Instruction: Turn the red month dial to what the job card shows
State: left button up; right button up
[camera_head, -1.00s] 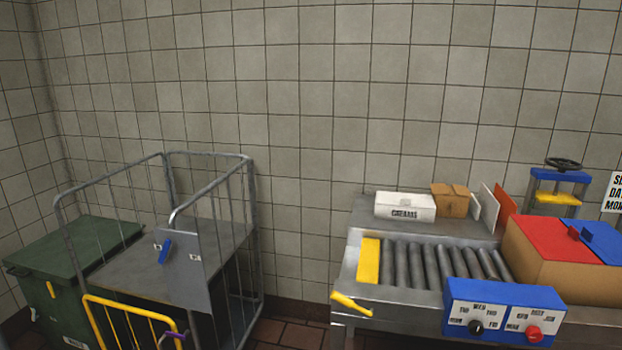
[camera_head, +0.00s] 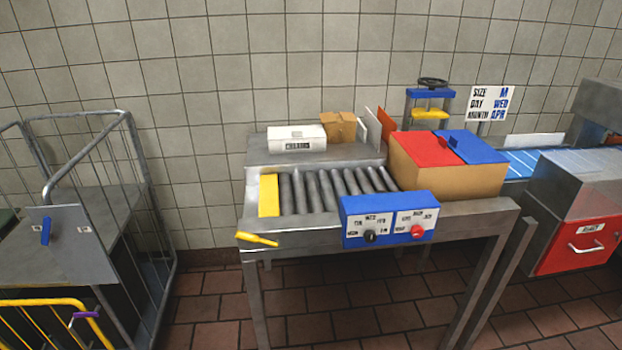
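The red month dial (camera_head: 417,232) sits on the right half of a blue control box (camera_head: 388,241) at the front edge of the steel roller table. Its pointer direction is too small to read. A black dial (camera_head: 370,236) sits to its left, with day labels around it. The job card (camera_head: 489,104) stands at the back right and reads SIZE M, DAY WED, MONTH APR. Neither of my grippers is in view.
The roller table (camera_head: 258,225) carries a white box (camera_head: 297,138), a cardboard box (camera_head: 338,127) and a carton with red and blue flaps (camera_head: 440,178). A wire cage trolley (camera_head: 150,200) stands left. A red drawer (camera_head: 583,246) is at right. Floor between trolley and table is clear.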

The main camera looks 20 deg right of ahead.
aim_at(417, 231)
jog(key=z, duration=1.35)
